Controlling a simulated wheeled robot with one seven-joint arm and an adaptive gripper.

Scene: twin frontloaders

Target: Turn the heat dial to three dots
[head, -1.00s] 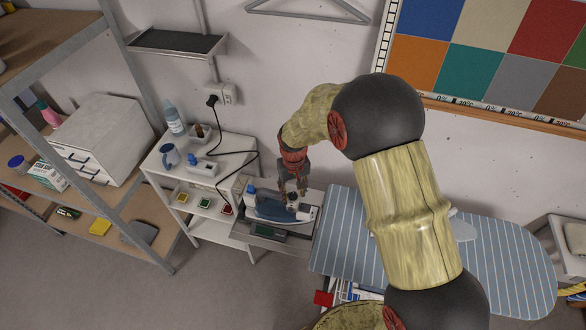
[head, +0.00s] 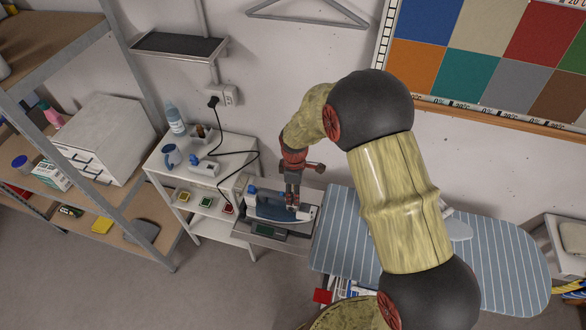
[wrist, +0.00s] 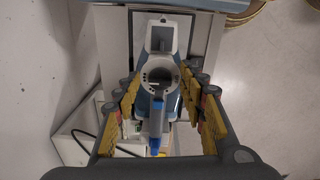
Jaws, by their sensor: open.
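The steam iron (head: 268,207) sits on its stand (head: 270,234) at the left end of the ironing board, blue and white with a blue part at its left end. In the wrist view the iron (wrist: 158,103) lies lengthwise between my fingers. Its round grey dial (wrist: 158,73) shows near the middle of that view; the dots on it are too small to read. My gripper (head: 292,202) is over the right part of the iron, pointing down. In the wrist view my gripper (wrist: 160,95) is open, its yellow-padded fingers apart on both sides of the dial.
The striped ironing board (head: 500,235) lies right of the iron. A white side table (head: 232,143) with a blue mug (head: 171,156), a bottle (head: 174,118) and a black cord stands to the left. A metal shelf unit (head: 140,205) is further left.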

